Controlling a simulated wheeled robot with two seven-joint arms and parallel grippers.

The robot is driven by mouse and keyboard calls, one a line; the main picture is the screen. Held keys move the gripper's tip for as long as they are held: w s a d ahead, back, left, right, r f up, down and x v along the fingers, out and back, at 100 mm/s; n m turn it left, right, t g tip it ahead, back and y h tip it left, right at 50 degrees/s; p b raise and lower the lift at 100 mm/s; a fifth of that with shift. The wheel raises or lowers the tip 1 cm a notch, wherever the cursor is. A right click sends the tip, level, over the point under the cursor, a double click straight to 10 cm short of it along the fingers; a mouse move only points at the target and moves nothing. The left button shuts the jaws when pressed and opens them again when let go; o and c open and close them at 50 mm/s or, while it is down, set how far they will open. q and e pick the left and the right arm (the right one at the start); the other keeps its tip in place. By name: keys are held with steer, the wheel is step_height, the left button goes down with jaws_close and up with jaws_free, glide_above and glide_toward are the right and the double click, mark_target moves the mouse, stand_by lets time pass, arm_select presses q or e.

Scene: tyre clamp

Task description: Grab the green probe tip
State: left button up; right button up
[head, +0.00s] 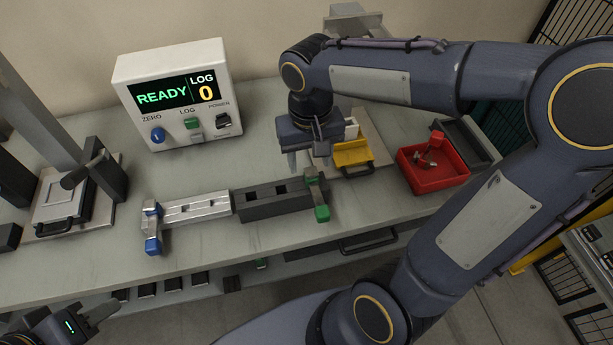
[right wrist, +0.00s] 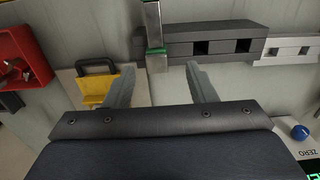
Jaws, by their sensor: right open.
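The green probe tip (head: 322,213) shows at the front of a grey clamp post at the right end of the dark rail block (head: 275,200). In the right wrist view, a metal post with a green band (right wrist: 155,56) stands between and beyond the fingers; its upper end leaves the frame. My right gripper (head: 308,160) is open, pointing down, behind the clamp and apart from it. My left gripper (head: 98,311) is at the lower left, partly cut off, away from the clamp.
A blue tip (head: 152,246) is on the opposite clamp post, beside a silver block (head: 197,208). A yellow holder (head: 353,155) and a red bin (head: 433,175) with small parts stand to the right. A READY display box (head: 174,95) stands behind. The front bench strip is clear.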

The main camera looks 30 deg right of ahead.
mark_target(312, 173)
steer(key=f, duration=0.5)
steer(key=shift+s+d+f, duration=0.1)
steer(key=shift+d, duration=0.1)
steer(key=shift+c, duration=0.4)
steer(key=c, duration=1)
